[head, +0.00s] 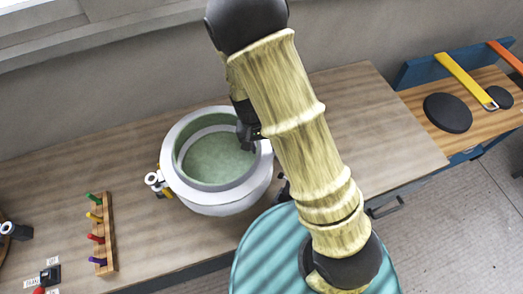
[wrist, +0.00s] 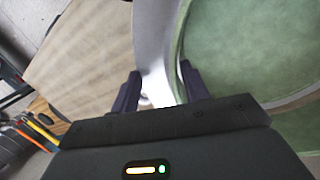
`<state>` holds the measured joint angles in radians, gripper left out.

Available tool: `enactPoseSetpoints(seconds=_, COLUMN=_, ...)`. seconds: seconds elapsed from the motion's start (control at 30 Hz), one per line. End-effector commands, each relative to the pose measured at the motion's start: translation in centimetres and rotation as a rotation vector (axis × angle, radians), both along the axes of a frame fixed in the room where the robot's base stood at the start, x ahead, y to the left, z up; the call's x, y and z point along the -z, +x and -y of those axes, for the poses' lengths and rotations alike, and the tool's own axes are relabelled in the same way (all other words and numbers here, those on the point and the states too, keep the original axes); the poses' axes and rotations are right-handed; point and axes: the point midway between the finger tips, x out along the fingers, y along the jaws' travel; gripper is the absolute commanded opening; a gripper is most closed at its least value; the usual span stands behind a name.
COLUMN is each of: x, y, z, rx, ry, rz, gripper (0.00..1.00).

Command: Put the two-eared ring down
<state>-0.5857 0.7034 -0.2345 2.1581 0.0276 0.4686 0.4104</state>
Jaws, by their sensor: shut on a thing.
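A pale grey-white round piece with a broad rim (head: 171,153) and a green inside (head: 218,160) is over the middle of the wooden bench. I take its rim to be the two-eared ring; I cannot clearly make out its ears. My gripper (head: 250,140) is at the right side of the rim, partly hidden by my arm. In the wrist view my fingers (wrist: 158,88) stand on either side of the pale rim (wrist: 152,48), shut on it, with the green surface (wrist: 255,50) to the right. I cannot tell whether the ring rests on something or hangs just above it.
A metal and yellow fitting (head: 157,182) sits at the round piece's left. A wooden rack with coloured pegs (head: 108,230) and a small switch (head: 50,275) are on the left. The bench's right part (head: 375,120) is clear. Black discs (head: 447,112) lie on another bench at right.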

Motion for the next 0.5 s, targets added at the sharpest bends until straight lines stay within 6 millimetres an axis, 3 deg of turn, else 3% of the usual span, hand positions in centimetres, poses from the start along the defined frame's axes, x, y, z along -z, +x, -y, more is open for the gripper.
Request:
enactPoseSetpoints(seconds=0.27, x=0.0, y=0.1, z=0.0, rx=0.000, ry=0.001, rz=0.001, gripper=0.00)
enactPoseSetpoints(seconds=0.5, x=2.4, y=0.0, z=0.0, rx=0.000, ry=-0.001, rz=-0.002, gripper=0.00)
